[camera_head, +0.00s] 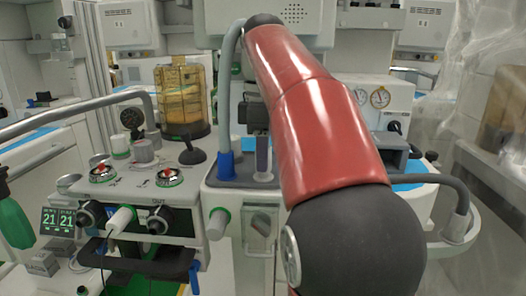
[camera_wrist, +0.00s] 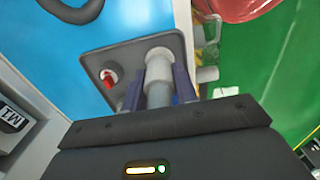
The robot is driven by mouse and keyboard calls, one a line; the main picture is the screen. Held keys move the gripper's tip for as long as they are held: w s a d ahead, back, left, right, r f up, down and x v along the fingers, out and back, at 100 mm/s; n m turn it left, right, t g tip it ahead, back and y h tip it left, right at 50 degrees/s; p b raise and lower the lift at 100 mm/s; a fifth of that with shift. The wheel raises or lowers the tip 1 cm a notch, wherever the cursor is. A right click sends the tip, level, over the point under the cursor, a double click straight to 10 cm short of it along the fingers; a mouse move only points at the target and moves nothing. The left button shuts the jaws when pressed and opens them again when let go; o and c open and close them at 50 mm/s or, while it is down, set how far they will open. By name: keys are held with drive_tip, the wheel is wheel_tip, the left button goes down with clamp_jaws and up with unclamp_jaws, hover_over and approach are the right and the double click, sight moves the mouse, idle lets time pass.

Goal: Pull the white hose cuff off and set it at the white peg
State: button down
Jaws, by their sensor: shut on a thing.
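In the wrist view the white hose cuff (camera_wrist: 159,66) stands between the two dark blue fingers of my gripper (camera_wrist: 160,88), which are shut on it. A grey-blue part (camera_wrist: 158,95) continues from the cuff toward my palm. Around the cuff is a grey plate (camera_wrist: 97,62); I cannot tell whether the cuff still touches a fitting there. In the head view my gripper (camera_head: 262,155) points down at the cart, partly behind my red arm. Two white stubs with green show on the cart front, one on the left (camera_head: 120,220) and one near the middle (camera_head: 218,222); I cannot tell which is the white peg.
A grey hose with a blue cuff (camera_head: 226,165) rises close left of my gripper. A yellow canister (camera_head: 183,100) and several knobs stand further left. A grey rail (camera_head: 445,185) curves at the right. A red-and-white fitting (camera_wrist: 109,78) sits on the plate.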

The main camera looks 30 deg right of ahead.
drive_tip(key=shift+f+b, duration=0.4)
drive_tip(key=shift+f, duration=0.3)
drive_tip(key=c, duration=1)
unclamp_jaws()
wheel_tip(320, 180, up, 8)
drive_tip(key=p, duration=0.3)
drive_tip(key=shift+p, duration=0.35)
drive_tip(key=shift+s+f, duration=0.1)
